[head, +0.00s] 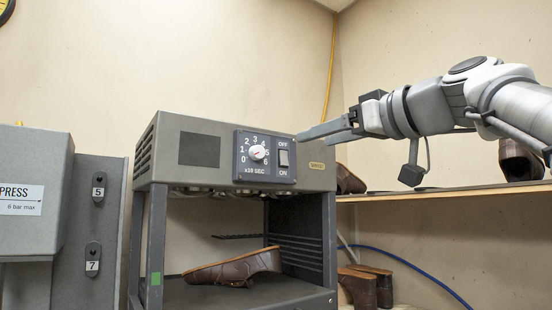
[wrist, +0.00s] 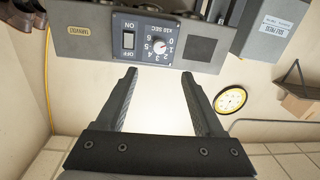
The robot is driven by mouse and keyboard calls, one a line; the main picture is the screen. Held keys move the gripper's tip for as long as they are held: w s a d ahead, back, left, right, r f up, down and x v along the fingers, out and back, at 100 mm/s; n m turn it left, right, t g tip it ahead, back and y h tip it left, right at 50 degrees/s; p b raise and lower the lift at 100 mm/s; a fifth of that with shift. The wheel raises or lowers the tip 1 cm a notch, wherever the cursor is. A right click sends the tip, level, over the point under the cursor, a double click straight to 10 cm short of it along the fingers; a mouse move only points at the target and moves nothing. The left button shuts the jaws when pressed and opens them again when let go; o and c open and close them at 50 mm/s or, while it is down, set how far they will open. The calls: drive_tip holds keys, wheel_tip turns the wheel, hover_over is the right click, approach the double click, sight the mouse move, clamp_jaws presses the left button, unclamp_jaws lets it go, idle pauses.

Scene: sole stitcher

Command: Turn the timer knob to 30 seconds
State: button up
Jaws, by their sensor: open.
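The timer knob (head: 258,152) is a round white knob on a dark panel (head: 242,172) at the front of the grey machine. Its dial reads 0 to 6 and "x10 SEC". In the wrist view, upside down, the knob (wrist: 158,47) has a red mark that seems to lie on the 0 side; its exact reading is unclear. My gripper (head: 312,136) is open and empty, to the right of the knob in the head view. In the wrist view its fingertips (wrist: 159,73) are spread on either side of the knob's line, apart from it.
A brown shoe (head: 235,269) lies in the bay below. A wooden shelf (head: 440,193) with shoes is at the right, under my arm. A grey press unit (head: 30,255) stands left.

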drive_tip(key=p, duration=0.7)
approach(260, 152)
drive_tip(key=x, duration=0.8)
clamp_jaws()
